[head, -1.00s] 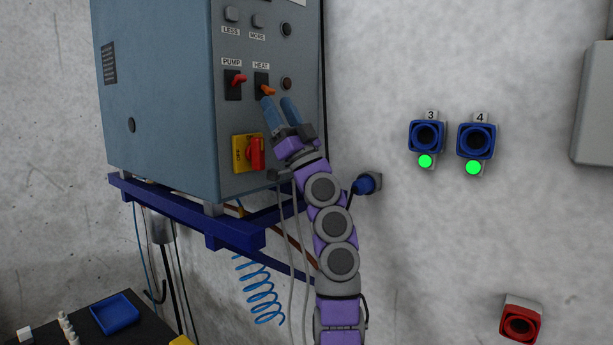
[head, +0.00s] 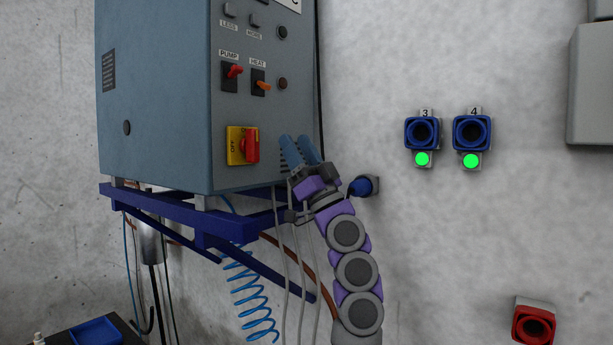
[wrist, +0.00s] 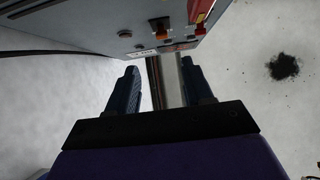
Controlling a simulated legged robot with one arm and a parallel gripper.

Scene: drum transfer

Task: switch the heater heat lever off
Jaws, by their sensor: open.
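The orange heat lever (head: 263,86) is on a black switch plate under the HEAT label, on the front of the blue-grey heater cabinet (head: 160,110). It sticks out to the right and slightly down in the head view. It also shows near the top of the wrist view (wrist: 162,35). My gripper (head: 298,148) is open, with two blue fingers pointing up, below and to the right of the lever and apart from it. In the wrist view nothing is between the fingers (wrist: 160,80).
The red pump lever (head: 234,71) is just left of the heat lever. A red rotary switch (head: 251,146) on a yellow plate is below, left of my fingers. A blue shelf frame (head: 225,226) bears the cabinet; cables hang beneath. The wall to the right holds sockets 3 (head: 422,131) and 4 (head: 472,132).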

